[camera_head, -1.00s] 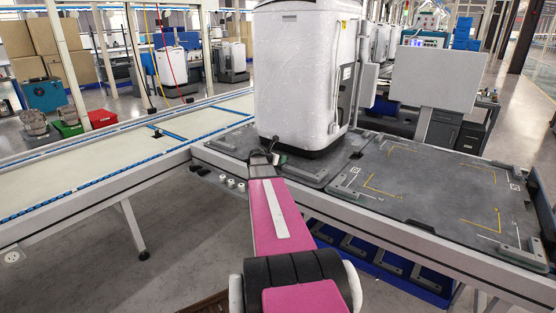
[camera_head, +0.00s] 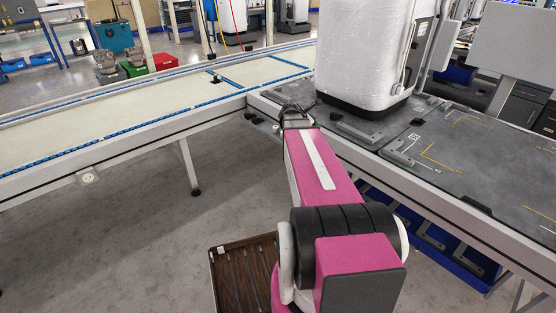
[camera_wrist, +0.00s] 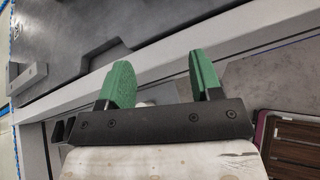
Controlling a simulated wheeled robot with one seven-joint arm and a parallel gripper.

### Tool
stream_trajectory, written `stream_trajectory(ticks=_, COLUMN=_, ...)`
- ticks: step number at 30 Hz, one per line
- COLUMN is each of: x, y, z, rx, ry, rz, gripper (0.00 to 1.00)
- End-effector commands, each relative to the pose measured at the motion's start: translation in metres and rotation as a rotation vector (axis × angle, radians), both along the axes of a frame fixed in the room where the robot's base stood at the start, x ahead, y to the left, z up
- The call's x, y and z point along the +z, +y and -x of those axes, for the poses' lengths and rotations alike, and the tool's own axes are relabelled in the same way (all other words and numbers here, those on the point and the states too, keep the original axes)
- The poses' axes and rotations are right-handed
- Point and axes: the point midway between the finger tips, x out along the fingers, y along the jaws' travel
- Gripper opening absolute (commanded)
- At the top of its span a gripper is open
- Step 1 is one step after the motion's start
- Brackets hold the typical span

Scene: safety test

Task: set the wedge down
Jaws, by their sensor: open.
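My gripper (camera_wrist: 161,74) has two green fingers, which stand wide apart in the wrist view with nothing between them. In the head view its dark end (camera_head: 296,117) is at the near edge of the grey work platform (camera_head: 455,165), left of the white wrapped appliance (camera_head: 370,50). In the wrist view the fingers overlie the pale platform edge (camera_wrist: 160,62); whether they touch it I cannot tell. I cannot make out a wedge for certain. A grey angled block (camera_wrist: 27,78) lies on the platform at the left of the wrist view.
A brown slatted tray (camera_head: 240,275) sits low beside my arm; it also shows in the wrist view (camera_wrist: 295,130). A conveyor (camera_head: 120,112) runs along the left. Blue bins (camera_head: 440,245) sit under the platform. The floor (camera_head: 130,240) on the left is clear.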

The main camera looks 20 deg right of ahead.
Motion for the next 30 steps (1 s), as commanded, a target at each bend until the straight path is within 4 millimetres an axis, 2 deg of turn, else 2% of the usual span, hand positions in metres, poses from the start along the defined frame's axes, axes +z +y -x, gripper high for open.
stream_trajectory(ticks=1, x=-0.012, y=0.021, z=0.014, rx=-0.056, ry=-0.060, rz=-0.088, gripper=0.59)
stream_trajectory(ticks=5, x=-0.045, y=0.074, z=0.043, rx=-0.262, ry=-0.230, rz=-0.349, gripper=0.59)
stream_trajectory(ticks=9, x=-0.078, y=0.138, z=0.081, rx=-0.554, ry=-0.376, rz=-0.624, gripper=0.59)
stream_trajectory(ticks=15, x=-0.111, y=0.229, z=0.139, rx=-1.038, ry=-0.490, rz=-0.917, gripper=0.59)
stream_trajectory(ticks=18, x=-0.119, y=0.264, z=0.162, rx=-1.248, ry=-0.505, rz=-0.992, gripper=0.59)
stream_trajectory(ticks=21, x=-0.122, y=0.287, z=0.177, rx=-1.397, ry=-0.508, rz=-1.030, gripper=0.59)
stream_trajectory(ticks=24, x=-0.123, y=0.299, z=0.184, rx=-1.481, ry=-0.509, rz=-1.045, gripper=0.59)
stream_trajectory(ticks=30, x=-0.124, y=0.303, z=0.186, rx=-1.508, ry=-0.509, rz=-1.048, gripper=0.59)
